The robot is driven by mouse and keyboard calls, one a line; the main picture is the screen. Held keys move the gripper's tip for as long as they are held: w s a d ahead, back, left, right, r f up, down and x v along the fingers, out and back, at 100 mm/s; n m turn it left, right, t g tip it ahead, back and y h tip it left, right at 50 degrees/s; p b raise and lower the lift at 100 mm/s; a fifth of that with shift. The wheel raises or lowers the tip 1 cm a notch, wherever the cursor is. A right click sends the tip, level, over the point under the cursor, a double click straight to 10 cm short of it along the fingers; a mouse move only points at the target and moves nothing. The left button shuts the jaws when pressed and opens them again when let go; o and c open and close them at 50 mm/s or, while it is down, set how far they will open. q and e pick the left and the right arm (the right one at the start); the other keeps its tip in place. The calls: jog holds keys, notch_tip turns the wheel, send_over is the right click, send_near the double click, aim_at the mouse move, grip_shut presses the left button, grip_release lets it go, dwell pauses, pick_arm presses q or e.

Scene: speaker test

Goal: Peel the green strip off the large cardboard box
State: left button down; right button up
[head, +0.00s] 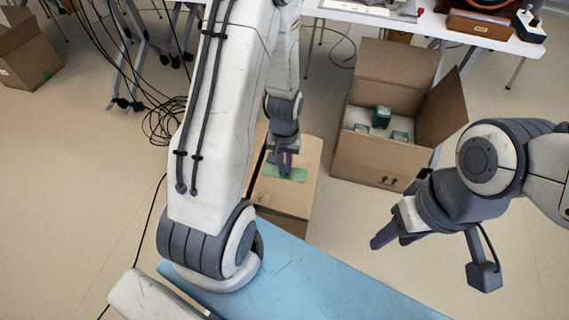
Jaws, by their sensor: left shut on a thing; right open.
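A cardboard box (278,204) with a flat top stands on the floor just beyond the blue surface. A green strip (297,175) lies across its top. My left gripper (286,169) points down at the strip, shut on it; the fingers cover part of the strip. I cannot tell whether any of the strip is lifted. My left arm hides the left part of this box. My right gripper (381,238) is open and empty, above the floor to the right of the box and apart from it.
An open cardboard box (372,164) holding several small green boxes (382,116) stands behind at right. A blue surface (330,285) is in front. Loose black cables (165,122) lie on the floor at left. A white table (425,27) stands at the back. Another cardboard box (30,62) is far left.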

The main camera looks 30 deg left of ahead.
aim_at(284, 167)
pick_arm(q)
jog(key=shift+r+p, duration=2.75)
jog(key=shift+r, duration=0.35)
